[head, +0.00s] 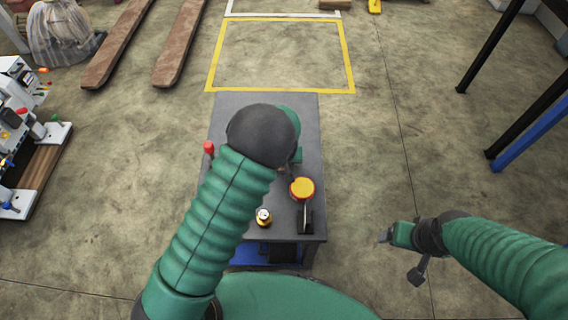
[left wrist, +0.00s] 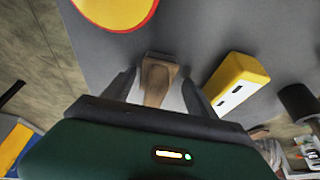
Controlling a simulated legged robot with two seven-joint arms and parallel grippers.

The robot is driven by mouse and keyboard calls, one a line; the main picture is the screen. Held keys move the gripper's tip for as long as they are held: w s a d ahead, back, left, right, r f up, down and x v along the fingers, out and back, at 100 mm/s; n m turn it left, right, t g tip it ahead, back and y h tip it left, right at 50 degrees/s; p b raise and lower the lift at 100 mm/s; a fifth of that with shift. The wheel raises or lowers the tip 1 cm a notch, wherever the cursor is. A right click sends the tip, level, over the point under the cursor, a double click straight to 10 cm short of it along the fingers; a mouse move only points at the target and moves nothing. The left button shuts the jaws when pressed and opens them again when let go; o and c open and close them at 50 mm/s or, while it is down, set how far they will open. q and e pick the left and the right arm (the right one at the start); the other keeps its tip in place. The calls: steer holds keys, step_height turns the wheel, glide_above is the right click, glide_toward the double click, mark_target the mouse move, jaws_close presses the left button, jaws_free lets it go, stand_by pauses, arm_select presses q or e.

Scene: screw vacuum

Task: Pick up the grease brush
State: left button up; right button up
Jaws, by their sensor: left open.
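A brown wooden piece (left wrist: 157,80), which looks like the grease brush, stands between the two fingers of my left gripper (left wrist: 160,90) in the left wrist view. The jaws are open, and grey surface shows beside the piece. In the head view my left arm's dark wrist and green hand cover this spot, so the brush and fingertips are hidden there. My right gripper (head: 383,236) is off the table's right side, over the floor. It is too small to tell whether it is open.
A yellow block (left wrist: 238,84) lies just right of the left fingers in the wrist view.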

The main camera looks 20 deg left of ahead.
arm_select(q)
steer(key=shift+d, duration=0.45)
steer(key=c, duration=0.8)
steer(key=shift+a, duration=0.2)
jaws_close()
arm_select(e)
steer(key=shift+d, duration=0.2)
arm_select(q)
steer(key=shift+r, duration=0.1)
